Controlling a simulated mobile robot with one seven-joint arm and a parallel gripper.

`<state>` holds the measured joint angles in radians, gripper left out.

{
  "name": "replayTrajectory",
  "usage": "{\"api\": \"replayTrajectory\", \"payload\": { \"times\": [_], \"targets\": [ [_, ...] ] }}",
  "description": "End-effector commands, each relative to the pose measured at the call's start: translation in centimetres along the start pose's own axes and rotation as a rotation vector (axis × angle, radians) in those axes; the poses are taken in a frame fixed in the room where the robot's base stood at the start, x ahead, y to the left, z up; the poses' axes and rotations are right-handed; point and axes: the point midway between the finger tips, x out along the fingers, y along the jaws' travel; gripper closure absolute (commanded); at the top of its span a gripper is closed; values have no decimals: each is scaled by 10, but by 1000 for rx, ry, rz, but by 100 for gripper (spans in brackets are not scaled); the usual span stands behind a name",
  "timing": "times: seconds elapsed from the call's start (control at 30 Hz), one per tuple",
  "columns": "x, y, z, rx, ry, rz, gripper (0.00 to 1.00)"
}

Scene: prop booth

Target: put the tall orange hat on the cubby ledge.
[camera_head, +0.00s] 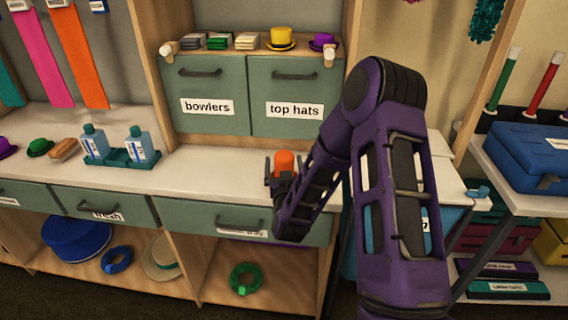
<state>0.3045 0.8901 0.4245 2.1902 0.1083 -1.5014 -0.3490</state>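The tall orange hat (285,161) stands upright just above or on the pale counter, between the dark fingers of my gripper (283,170). Its lower part and brim are mostly hidden by my gripper, so I cannot tell whether the fingers press on it or whether it is off the counter. A wooden ledge (220,51) runs along the top of the green "bowlers" and "top hats" drawers. On it stand a yellow top hat (281,37), a purple hat (322,41) and grey and green stacks. Which surface is the cubby ledge is not labelled.
The pale counter (205,170) is clear left of my gripper. Blue bottles (142,144) in a teal holder stand further left. Open cubbies below hold a blue hat (77,236) and a green ring (245,277). A blue case (525,155) sits on the right shelf. My arm hides the counter's right part.

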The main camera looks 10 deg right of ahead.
Motion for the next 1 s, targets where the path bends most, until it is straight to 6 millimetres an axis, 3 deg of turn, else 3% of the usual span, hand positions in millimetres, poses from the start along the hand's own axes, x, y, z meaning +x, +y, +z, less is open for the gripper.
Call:
{"api": "replayTrajectory", "payload": {
  "times": [0.27, 0.37, 0.7, 1.0],
  "targets": [
    [-2, 0, -3, 0, -1, 0, 2],
    [-15, -1, -2, -1, -3, -2, 2],
    [-87, -1, -2, -1, -4, -4, 2],
    [-119, 0, -2, 0, -2, -2, 2]
  ]
}}
